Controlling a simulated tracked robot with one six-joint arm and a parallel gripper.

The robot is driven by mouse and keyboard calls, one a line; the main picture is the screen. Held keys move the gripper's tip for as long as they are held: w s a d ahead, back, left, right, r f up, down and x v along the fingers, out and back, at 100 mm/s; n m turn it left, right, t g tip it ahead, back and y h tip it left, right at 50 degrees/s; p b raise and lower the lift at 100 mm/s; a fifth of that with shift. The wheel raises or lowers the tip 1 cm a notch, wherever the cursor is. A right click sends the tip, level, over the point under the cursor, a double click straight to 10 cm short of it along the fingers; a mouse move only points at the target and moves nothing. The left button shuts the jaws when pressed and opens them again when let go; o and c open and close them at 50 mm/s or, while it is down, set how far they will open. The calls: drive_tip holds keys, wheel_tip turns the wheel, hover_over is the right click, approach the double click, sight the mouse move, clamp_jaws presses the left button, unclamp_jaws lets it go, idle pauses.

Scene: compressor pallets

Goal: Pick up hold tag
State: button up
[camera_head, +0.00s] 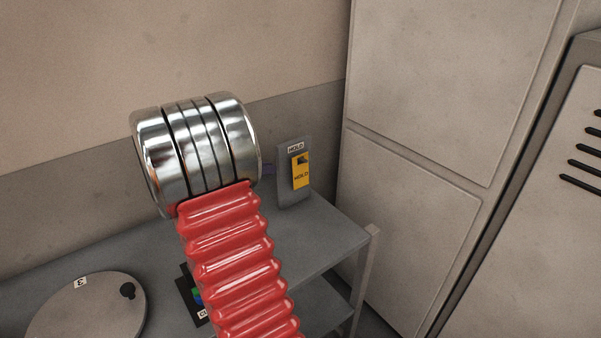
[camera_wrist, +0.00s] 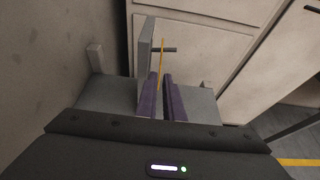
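The hold tag (camera_head: 301,174) is a yellow plate with dark lettering, hanging upright on the front of a grey board (camera_head: 284,190) labelled HOLD. In the wrist view the tag (camera_wrist: 162,62) shows edge-on as a thin yellow strip beside the board (camera_wrist: 146,50), at a dark peg (camera_wrist: 164,50). My gripper (camera_wrist: 162,88) has two purple fingers with a narrow gap between them, lined up with the tag's edge. It looks open, with no clear contact on the tag.
The board stands on a grey bench (camera_head: 320,237) with a lower shelf. A round lid marked 3 (camera_head: 85,312) and a dark block with coloured buttons (camera_head: 193,292) are on the left. Tall beige cabinets (camera_head: 410,220) stand close on the right, and a wall is behind.

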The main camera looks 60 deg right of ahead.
sight(300, 172)
drive_tip(key=x, duration=0.8)
drive_tip(key=shift+f, duration=0.1)
drive_tip(key=shift+x, duration=2.85)
drive_tip(key=shift+a, duration=0.1)
clamp_jaws()
